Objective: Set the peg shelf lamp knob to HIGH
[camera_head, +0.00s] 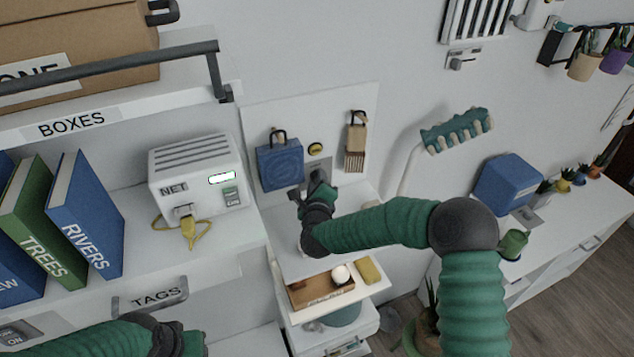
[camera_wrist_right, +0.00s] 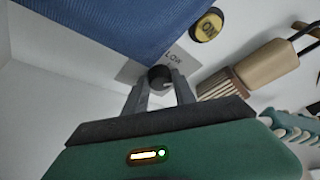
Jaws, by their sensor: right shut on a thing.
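The dark round knob (camera_wrist_right: 160,77) sits on a grey plate (camera_wrist_right: 183,62) on the wall panel. Printing that reads LOW shows beside it in the wrist view; any other setting is hidden or too small to read. My right gripper (camera_wrist_right: 160,92) has one finger on each side of the knob and is shut on it. In the head view my right gripper (camera_head: 312,187) reaches the panel below the yellow button and covers most of the knob. Which setting the knob points at I cannot tell.
A blue hanging item (camera_head: 280,164) is left of the plate and a tan brush (camera_head: 356,140) right of it. A yellow ON button (camera_wrist_right: 207,25) is close by.

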